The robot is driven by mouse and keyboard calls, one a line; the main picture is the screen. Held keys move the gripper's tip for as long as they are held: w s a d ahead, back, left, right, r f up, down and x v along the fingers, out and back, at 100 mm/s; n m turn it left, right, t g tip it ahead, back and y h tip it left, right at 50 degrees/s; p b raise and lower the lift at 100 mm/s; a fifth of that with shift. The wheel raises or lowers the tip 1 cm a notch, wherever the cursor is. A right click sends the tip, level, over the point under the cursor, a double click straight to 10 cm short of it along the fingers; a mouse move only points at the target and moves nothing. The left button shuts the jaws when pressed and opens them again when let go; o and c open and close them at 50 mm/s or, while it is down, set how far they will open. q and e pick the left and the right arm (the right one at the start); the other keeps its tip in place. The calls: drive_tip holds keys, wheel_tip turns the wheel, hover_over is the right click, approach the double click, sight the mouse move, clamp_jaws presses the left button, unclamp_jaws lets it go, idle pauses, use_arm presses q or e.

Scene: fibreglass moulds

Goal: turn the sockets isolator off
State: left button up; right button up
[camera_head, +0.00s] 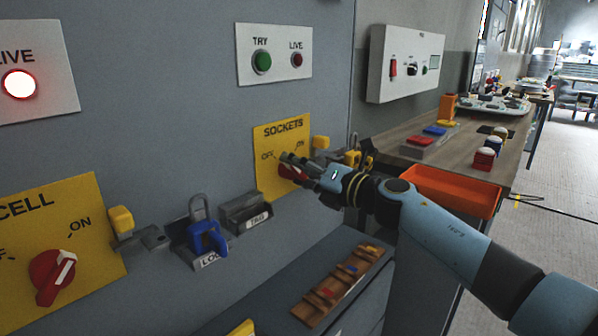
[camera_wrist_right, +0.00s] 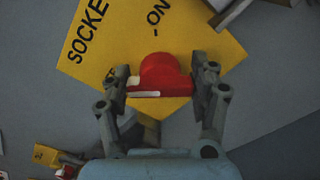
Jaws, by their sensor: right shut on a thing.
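The sockets isolator is a yellow plate (camera_head: 272,141) marked SOCKETS, OFF and ON, with a red knob (camera_head: 287,173) on it. My right gripper (camera_head: 294,164) reaches it from the right and covers part of the knob in the head view. In the right wrist view the red knob (camera_wrist_right: 165,73) sits between the two fingertips of my right gripper (camera_wrist_right: 163,82), which is shut on it. A white mark shows on the knob's left end there. My left gripper is not in view.
The CELL isolator (camera_head: 88,218) is at left, beneath a lit LIVE lamp (camera_head: 19,85). A blue padlock (camera_head: 207,238) hangs between the isolators. A TRY/LIVE plate (camera_head: 273,54) is above the sockets plate. An orange tray (camera_head: 452,193) stands behind my right arm.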

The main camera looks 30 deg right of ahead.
drive_tip(key=shift+f+n, duration=0.2)
drive_tip(key=shift+n, duration=0.2)
drive_tip(key=o, duration=0.8)
drive_tip(key=shift+c, duration=0.2)
drive_tip(key=o, duration=0.4)
drive_tip(key=shift+r, duration=0.15)
drive_tip(key=v, duration=1.2)
